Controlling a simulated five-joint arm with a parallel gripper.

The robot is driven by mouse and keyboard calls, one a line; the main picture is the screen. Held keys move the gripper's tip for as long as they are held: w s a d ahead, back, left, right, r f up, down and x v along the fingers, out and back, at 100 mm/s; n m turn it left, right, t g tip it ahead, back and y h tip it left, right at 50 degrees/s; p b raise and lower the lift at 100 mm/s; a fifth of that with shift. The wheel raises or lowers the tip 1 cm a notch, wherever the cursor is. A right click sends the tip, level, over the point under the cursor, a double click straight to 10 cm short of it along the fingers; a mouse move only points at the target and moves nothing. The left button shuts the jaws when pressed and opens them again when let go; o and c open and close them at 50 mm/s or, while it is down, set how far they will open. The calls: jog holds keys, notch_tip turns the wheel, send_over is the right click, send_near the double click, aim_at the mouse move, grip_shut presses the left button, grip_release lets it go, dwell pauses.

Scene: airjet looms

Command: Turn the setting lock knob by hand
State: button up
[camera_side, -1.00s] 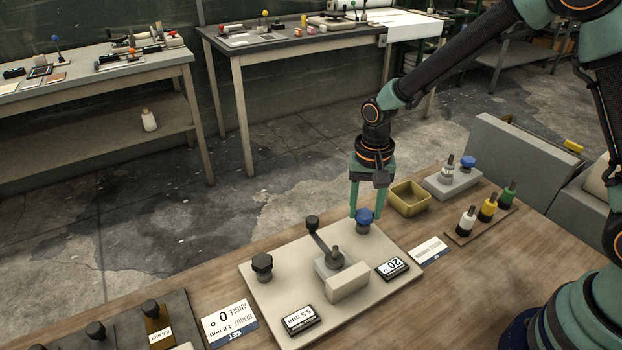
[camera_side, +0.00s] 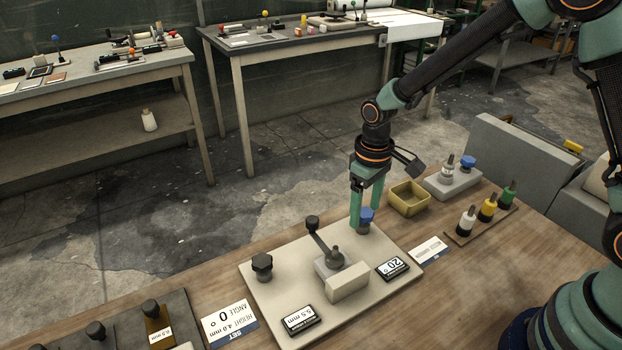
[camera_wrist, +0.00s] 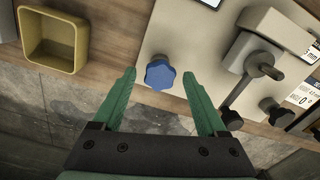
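A blue lobed knob (camera_side: 365,221) stands at the back right corner of a cream setting plate (camera_side: 268,288). My gripper (camera_side: 366,222) points down over it with green fingers on either side. In the wrist view the blue knob (camera_wrist: 159,74) sits between the two spread fingertips (camera_wrist: 160,75), with a gap on each side, so my gripper is open. The plate also bears a black knob (camera_side: 262,265), a lever with a black end (camera_side: 313,223) and a grey block. One display reads 20° (camera_side: 393,267), the other 5.5 mm (camera_side: 300,319).
A SET card (camera_side: 229,324) reads height 4.0 mm, angle 0°. A yellow tray (camera_side: 409,198) stands behind the plate to the right. Farther right are a grey block with another blue knob (camera_side: 468,163) and several small bottles (camera_side: 487,208). A bare table strip lies in front.

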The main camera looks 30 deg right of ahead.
jog(key=shift+r, duration=3)
jog(key=shift+r, duration=0.1)
notch_tip(320, 180, up, 11)
jog(key=s+d+r+m+t, duration=0.2)
jog(key=s+d+t, duration=0.3)
jog(key=s+d, duration=0.3)
jog(key=s+m, duration=0.1)
jog(key=s, duration=0.2)
jog(key=shift+s+r+t, duration=0.25)
jog(key=shift+r+t, duration=0.05)
jog(key=shift+r, duration=0.1)
